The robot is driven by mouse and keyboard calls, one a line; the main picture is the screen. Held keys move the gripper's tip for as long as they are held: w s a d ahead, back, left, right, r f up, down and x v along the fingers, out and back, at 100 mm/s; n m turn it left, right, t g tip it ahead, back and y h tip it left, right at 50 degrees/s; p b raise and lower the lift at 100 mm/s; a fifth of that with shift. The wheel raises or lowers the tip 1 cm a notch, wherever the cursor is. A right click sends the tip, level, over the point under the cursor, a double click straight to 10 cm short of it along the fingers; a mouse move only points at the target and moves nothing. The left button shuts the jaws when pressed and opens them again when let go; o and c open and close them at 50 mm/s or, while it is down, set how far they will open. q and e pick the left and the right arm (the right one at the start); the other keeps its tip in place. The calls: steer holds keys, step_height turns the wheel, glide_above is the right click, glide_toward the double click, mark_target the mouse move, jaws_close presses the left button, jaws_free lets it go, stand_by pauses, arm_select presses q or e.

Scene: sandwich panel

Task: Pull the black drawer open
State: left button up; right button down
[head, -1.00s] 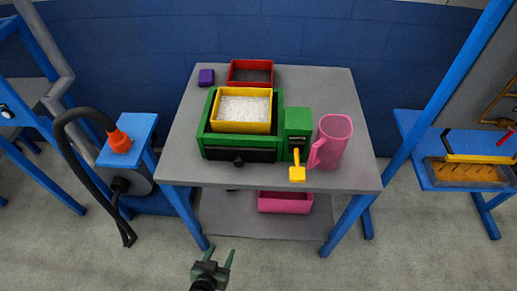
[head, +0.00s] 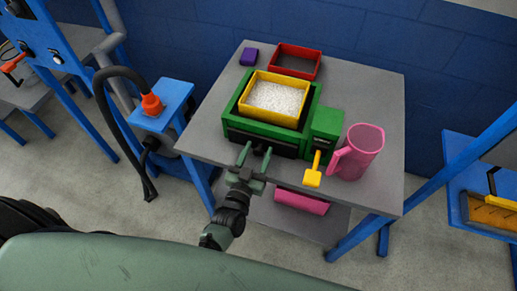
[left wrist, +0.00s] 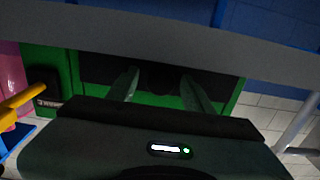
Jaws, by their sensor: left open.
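The black drawer (head: 284,150) is set in the front of a green box (head: 312,104) on the grey table and looks shut. My left gripper (head: 256,151) is open in front of it, fingers pointing at the drawer front. In the left wrist view the drawer front (left wrist: 100,68) is dark in a green frame. A dark knob (left wrist: 160,78) shows between my two open fingers (left wrist: 160,88), which flank it without visibly closing on it. In the head view the knob is hard to make out behind the gripper. My right gripper is not in view.
A yellow tray of white grains (head: 276,97) sits on the green box. A yellow lever (head: 313,176) and a pink jug (head: 360,152) stand right of the drawer. A red tray (head: 295,61) and purple block (head: 249,56) are behind. A pink bin (head: 302,201) is below the tabletop.

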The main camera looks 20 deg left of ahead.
arm_select(q)
steer(key=shift+w, duration=0.25)
jaws_close()
stand_by(1.4)
